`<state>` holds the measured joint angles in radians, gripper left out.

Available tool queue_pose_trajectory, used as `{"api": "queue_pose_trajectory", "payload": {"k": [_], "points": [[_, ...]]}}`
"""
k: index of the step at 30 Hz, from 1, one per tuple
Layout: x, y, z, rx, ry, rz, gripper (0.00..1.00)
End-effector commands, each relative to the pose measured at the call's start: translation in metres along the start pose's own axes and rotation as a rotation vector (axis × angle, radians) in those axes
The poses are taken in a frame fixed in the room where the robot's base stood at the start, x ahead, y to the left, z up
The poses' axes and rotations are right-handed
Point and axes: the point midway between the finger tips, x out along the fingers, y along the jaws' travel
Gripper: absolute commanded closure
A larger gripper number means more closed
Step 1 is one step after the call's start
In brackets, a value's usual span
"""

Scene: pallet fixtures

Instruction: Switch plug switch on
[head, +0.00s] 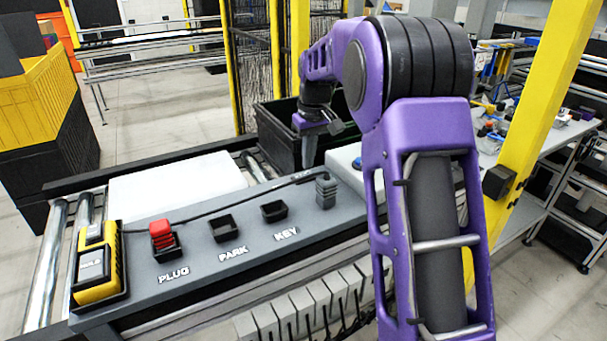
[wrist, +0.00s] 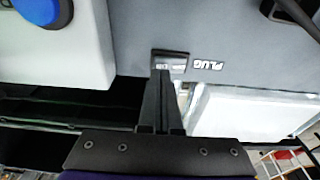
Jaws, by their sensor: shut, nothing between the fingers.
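The plug switch (wrist: 170,63) is a small dark rocker in the grey panel, beside a white PLUG label (wrist: 208,65) that appears upside down in the wrist view. My gripper (wrist: 160,73) is shut and empty, its fingertips at the switch's lower edge and overlapping it slightly in that view. I cannot tell whether they touch it, or which way the rocker is set. In the head view my gripper (head: 308,165) points down at the far edge of the grey panel (head: 205,275), where the switch is too small to make out.
A white box with a blue button (head: 357,163) stands right of my gripper. A white block (head: 175,182) lies left, a black crate (head: 278,125) behind. A red plug (head: 162,235) sits front left.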

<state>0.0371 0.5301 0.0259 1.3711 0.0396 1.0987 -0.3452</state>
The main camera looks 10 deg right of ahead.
Motion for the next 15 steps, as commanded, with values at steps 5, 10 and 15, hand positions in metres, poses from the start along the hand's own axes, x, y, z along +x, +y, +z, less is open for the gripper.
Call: {"api": "queue_pose_trajectory", "payload": {"k": [5,10,15], "points": [[0.0035,0.0,0.0006,0.0,0.0,0.0,1.0],[0.006,0.0,0.0009,0.0,0.0,0.0,1.0],[0.0085,0.0,0.0013,0.0,0.0,0.0,1.0]]}}
